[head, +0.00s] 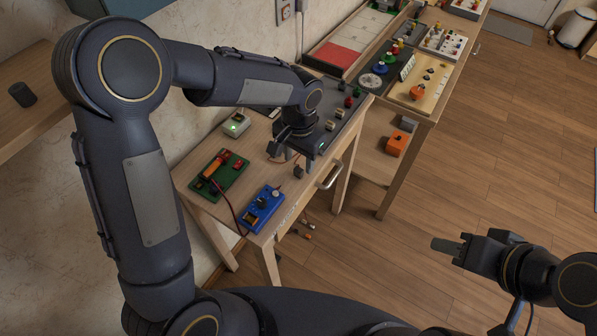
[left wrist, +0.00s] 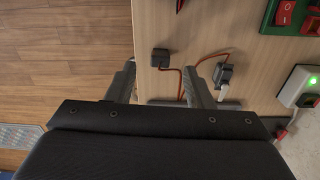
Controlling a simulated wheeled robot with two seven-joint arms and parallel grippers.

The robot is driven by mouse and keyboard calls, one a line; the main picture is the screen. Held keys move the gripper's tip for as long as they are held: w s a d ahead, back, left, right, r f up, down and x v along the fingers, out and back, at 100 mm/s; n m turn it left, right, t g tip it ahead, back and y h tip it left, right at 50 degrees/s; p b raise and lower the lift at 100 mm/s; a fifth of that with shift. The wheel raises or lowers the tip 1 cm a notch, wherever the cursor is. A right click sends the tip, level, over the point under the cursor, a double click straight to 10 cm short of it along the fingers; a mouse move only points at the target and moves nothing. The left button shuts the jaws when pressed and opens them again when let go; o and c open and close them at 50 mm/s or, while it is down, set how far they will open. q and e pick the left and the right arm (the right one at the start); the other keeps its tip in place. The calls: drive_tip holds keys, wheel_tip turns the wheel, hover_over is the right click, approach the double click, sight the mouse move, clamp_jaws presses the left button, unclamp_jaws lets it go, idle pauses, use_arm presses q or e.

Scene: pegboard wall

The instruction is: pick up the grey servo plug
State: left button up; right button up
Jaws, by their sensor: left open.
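The dark grey servo plug (left wrist: 160,58) lies near the table edge in the left wrist view, with an orange-red cable running from it. It also shows as a small dark block in the head view (head: 298,172). My left gripper (head: 291,157) is open above the small table. In the left wrist view its fingers (left wrist: 158,80) stand apart on either side of the plug's line, with the plug just ahead of the tips. A dark servo-like part (left wrist: 223,74) with orange wires lies right of the right finger. My right gripper (head: 447,246) hangs over the floor, away from the table.
A green board (head: 219,175), a blue board (head: 262,208) and a white box with a green light (head: 236,126) stand on the small table (head: 205,207). A dark panel (head: 340,112) lies behind the gripper. Open floor lies to the right.

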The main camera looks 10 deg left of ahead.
sight(299, 169)
use_arm(q)
drive_tip(key=shift+f, duration=1.55)
clamp_jaws()
drive_tip(key=shift+r, duration=0.1)
